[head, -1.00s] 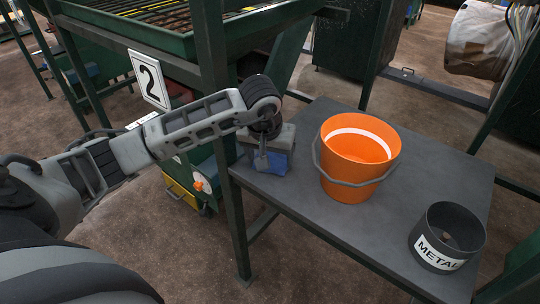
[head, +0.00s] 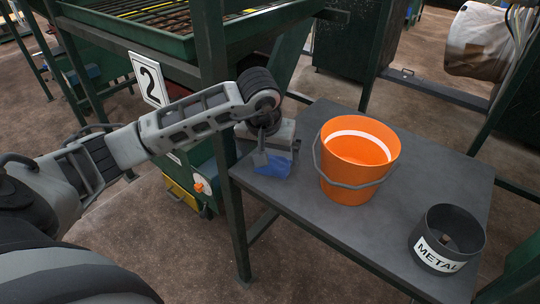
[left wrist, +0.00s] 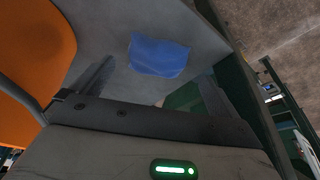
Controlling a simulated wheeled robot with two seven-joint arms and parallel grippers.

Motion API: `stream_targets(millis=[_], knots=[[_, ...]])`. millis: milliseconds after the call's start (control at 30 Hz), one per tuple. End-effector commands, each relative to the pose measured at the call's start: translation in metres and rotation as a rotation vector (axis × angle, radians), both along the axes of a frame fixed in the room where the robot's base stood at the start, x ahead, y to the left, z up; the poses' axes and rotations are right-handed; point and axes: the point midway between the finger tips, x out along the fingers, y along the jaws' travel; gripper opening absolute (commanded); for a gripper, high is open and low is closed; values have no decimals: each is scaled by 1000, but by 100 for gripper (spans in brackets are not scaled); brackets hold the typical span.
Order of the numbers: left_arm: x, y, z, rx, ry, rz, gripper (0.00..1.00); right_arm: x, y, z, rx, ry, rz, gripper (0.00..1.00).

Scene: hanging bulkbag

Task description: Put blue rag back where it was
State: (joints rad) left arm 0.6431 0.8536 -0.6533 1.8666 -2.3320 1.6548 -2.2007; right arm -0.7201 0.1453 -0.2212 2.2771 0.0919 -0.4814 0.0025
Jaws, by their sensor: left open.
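The blue rag (head: 273,167) lies on the dark grey table (head: 300,215), near its left edge and left of the orange bucket. My left gripper (head: 260,158) is over the rag, pointing down, and partly hides it in the head view. In the left wrist view the rag (left wrist: 158,55) lies on the grey tabletop beyond the two spread fingers. The fingers are apart with nothing held between them. I cannot tell the exact gap between fingers and rag. My right gripper is not in view.
The orange bucket (head: 352,172) with a grey handle stands on the table, close to the right of my left gripper. A dark round bin marked METAL (head: 424,256) stands at the right front. A green post (head: 231,190) rises by the table's left edge. The front tabletop is clear.

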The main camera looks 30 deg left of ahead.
Motion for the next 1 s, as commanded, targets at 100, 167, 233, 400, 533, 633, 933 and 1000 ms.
stream_targets(millis=[100,167,233,400,533,633,933,1000], knots=[[-7,-2,29,3,-8,-1,99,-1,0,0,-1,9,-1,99],[-11,-3,42,3,-8,-1,99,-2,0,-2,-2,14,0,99],[-15,-4,55,2,-7,0,99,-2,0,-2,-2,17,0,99],[-23,-7,80,1,-3,0,99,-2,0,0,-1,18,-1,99],[-26,-8,89,0,-1,0,99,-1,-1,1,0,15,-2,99],[-28,-8,91,1,-1,0,99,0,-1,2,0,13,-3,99],[-27,-8,91,1,-1,0,99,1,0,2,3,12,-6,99],[-27,-8,91,1,0,0,99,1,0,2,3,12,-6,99]])
